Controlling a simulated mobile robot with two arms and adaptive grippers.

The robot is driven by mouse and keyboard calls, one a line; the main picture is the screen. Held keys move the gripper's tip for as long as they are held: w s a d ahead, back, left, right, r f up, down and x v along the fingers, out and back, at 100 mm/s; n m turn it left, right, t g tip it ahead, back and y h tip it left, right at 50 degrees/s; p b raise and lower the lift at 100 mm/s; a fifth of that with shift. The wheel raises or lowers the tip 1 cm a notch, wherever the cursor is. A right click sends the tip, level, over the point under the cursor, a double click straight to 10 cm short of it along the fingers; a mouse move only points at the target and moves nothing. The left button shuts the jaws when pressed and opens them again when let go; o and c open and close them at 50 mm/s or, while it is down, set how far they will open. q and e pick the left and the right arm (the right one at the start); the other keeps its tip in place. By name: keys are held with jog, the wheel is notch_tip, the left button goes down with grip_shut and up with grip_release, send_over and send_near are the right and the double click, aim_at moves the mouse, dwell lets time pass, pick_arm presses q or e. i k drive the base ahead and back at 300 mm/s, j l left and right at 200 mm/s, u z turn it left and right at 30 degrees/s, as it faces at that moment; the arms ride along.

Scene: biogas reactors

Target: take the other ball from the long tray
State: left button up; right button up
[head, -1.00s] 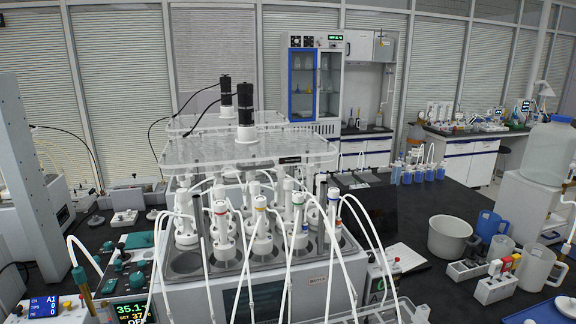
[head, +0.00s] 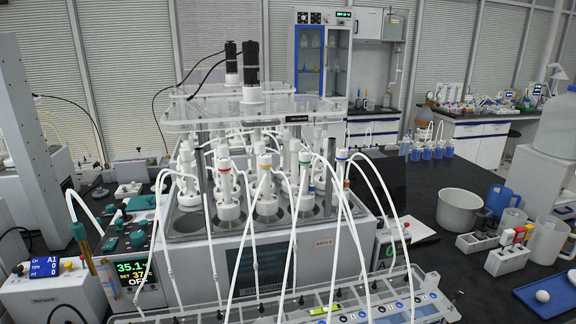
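A white ball (head: 543,296) lies on a blue tray (head: 527,289) at the lower right, cut off by the frame edge. A long, pale tray (head: 150,319) runs along the bottom in front of the reactor unit. It holds several small dark-tipped pieces and a yellow-green piece (head: 325,310). Its near side is cut off, and I cannot make out a ball in it. Neither of my grippers is in view.
The reactor unit (head: 330,250) with white tubes fills the middle.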

aim_at(542, 296)
jog(key=z, duration=0.4)
jog(key=l+z, duration=0.15)
jog(key=z, duration=0.6)
jog(key=i+z, duration=0.1)
jog(key=z, duration=0.25)
jog(key=l+u, duration=0.1)
jog(key=u, duration=0.25)
jog(key=i+l+u, duration=0.15)
jog(key=u, duration=0.25)
